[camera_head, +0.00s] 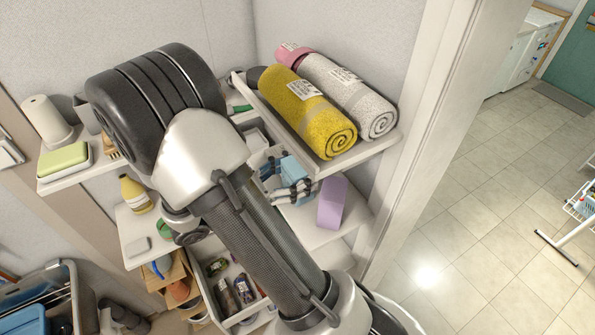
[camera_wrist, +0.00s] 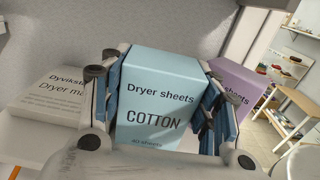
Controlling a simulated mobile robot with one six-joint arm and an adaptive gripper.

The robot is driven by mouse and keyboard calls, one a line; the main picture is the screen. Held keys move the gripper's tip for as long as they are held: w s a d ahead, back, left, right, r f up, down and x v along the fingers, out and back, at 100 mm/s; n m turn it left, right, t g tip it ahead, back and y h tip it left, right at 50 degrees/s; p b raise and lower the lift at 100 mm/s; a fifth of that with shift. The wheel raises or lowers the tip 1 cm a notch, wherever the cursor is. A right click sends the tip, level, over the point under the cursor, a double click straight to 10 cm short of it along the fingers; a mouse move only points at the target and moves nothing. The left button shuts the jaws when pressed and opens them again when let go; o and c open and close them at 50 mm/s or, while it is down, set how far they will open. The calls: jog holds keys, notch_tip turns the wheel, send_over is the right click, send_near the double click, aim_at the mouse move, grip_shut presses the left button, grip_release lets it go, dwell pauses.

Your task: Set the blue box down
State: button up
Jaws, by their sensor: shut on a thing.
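The blue box (camera_wrist: 158,105) is a pale blue carton printed "Dryer sheets COTTON". It fills the middle of the wrist view and looks upright. My gripper (camera_wrist: 160,110) is shut on it, with a blue-padded finger against each side. In the head view the blue box (camera_head: 291,170) shows partly between the striped fingers of my gripper (camera_head: 289,184), over the shelf below the towel shelf. I cannot tell whether its base touches the shelf; its lower part is hidden.
A purple box (camera_wrist: 240,84) stands close on the right; it also shows in the head view (camera_head: 332,203). A white box (camera_wrist: 60,112) lies to the left. Yellow (camera_head: 307,112) and white (camera_head: 349,96) rolled towels lie on the shelf above. A bare shelf strip (camera_head: 306,236) shows in front.

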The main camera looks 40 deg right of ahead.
jog(key=shift+s, duration=0.15)
jog(key=shift+f, duration=0.15)
jog(key=o, duration=1.1)
